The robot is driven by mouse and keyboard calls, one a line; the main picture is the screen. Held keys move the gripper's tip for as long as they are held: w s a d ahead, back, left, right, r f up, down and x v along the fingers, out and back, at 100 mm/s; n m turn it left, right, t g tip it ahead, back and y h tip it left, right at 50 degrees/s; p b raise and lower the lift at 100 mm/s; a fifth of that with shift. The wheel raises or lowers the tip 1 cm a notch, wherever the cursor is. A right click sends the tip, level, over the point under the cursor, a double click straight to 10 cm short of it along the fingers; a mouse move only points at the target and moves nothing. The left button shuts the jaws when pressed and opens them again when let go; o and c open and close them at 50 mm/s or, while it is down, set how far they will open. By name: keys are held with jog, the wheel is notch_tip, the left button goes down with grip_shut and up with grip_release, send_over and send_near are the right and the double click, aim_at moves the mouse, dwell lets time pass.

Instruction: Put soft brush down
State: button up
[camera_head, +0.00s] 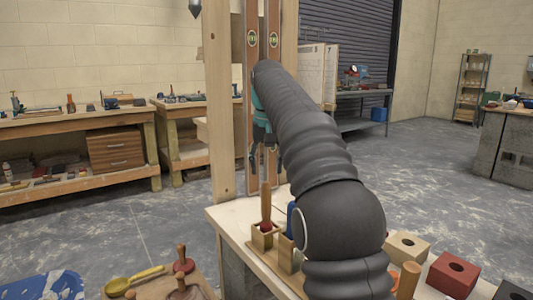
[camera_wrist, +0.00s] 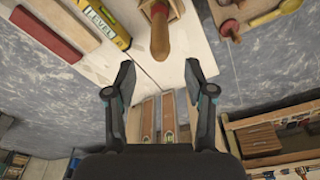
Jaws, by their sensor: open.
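A wooden-handled tool (camera_head: 265,205), probably the soft brush, stands upright in a small wooden holder (camera_head: 262,242) on the pale bench. Its lower end is reddish; any bristles are hidden. In the wrist view its handle (camera_wrist: 160,38) lies just beyond the fingertips, apart from them. My gripper (camera_head: 259,158) is above the handle in the head view, partly behind my arm. In the wrist view my gripper (camera_wrist: 160,76) is open with nothing between its fingers.
A blue item (camera_head: 291,220) stands in the neighbouring holder slot. A wooden post (camera_head: 218,110) and hanging levels (camera_head: 252,75) are close to my gripper. Blocks with holes (camera_head: 453,273) sit at right.

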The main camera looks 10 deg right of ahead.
jog(key=r, duration=0.3)
jog(key=shift+s+r, duration=0.3)
jog(key=shift+r, duration=0.1)
jog(key=s+f+t, duration=0.2)
jog(key=s+f, duration=0.1)
jog(key=s, duration=1.3)
jog(key=s+f+n+t, duration=0.1)
jog(key=s+f, duration=1.8)
jog(key=shift+s+f+t, duration=0.2)
jog(key=shift+f+t, duration=0.15)
jog(key=shift+t, duration=0.05)
